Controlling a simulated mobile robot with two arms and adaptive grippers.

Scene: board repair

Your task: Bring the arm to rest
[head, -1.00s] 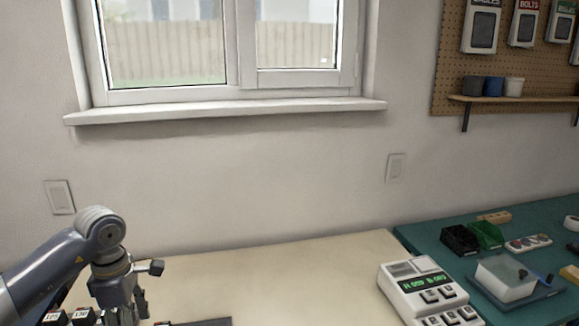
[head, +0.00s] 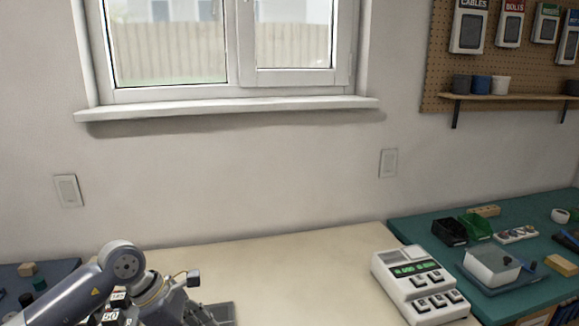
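My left arm comes in at the bottom left of the head view, over the left part of the pale tabletop (head: 290,262). My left gripper (head: 200,314) is at the bottom edge, pointing down to the right, and is partly cut off. Its fingertips are too small and cropped to tell whether they are apart or hold anything. My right arm and gripper are not in view.
A white device with a green display (head: 420,287) stands at the right. A teal mat (head: 420,222) with bins lies beyond it. The middle tabletop is clear.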

